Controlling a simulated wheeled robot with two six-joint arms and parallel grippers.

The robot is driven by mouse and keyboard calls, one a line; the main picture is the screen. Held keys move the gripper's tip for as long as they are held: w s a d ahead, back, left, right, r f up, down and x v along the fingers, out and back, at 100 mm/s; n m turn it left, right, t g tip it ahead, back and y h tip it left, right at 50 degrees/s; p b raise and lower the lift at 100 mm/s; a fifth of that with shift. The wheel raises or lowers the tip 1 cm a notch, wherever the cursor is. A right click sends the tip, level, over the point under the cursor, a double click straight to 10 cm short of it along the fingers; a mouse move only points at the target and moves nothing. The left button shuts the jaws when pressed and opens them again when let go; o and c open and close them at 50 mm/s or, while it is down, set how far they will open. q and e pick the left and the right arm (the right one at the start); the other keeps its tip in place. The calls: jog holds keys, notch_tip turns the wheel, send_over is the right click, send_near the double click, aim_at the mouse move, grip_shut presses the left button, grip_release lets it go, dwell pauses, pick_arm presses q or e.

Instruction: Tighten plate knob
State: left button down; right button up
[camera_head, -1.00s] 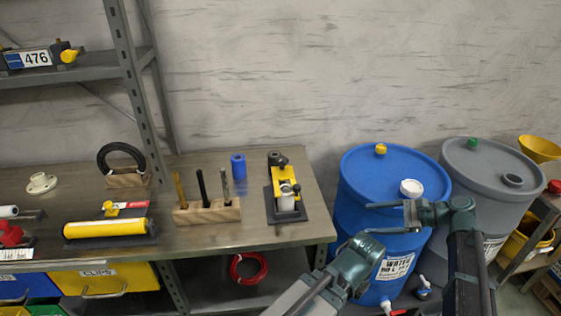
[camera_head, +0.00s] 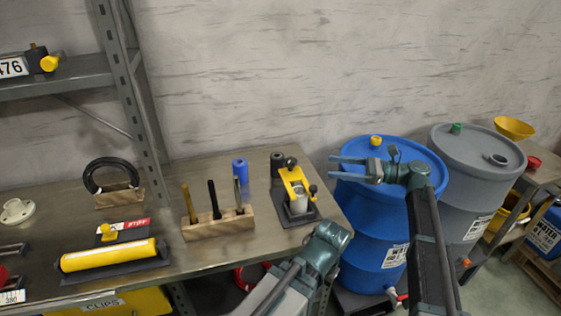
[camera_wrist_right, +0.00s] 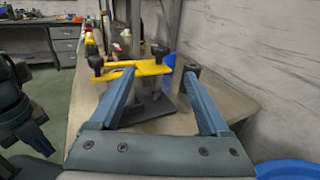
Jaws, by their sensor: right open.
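A small fixture stands at the right end of the workbench, with a yellow plate (camera_head: 293,184) over a light cylinder (camera_head: 298,205) on a dark base (camera_head: 283,212). One dark knob (camera_head: 290,162) is at the plate's back end and another (camera_head: 313,190) at its front right. In the right wrist view the yellow plate (camera_wrist_right: 140,70) and both knobs (camera_wrist_right: 97,62) (camera_wrist_right: 160,50) show beyond my fingers. My right gripper (camera_head: 332,165) is open and empty, to the right of the fixture and apart from it.
A blue cylinder (camera_head: 240,171) and a wooden tool block (camera_head: 217,225) stand left of the fixture. A yellow roll (camera_head: 108,255) lies farther left. A blue drum (camera_head: 367,235) and grey drum (camera_head: 470,185) stand beside the bench, with the blue one beneath my right gripper.

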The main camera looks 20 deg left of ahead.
aim_at(291, 160)
jog(key=a, duration=0.4)
jog(key=s+a, duration=0.1)
jog(key=a, duration=0.8)
jog(key=shift+s+a, duration=0.25)
jog(key=shift+s, duration=0.15)
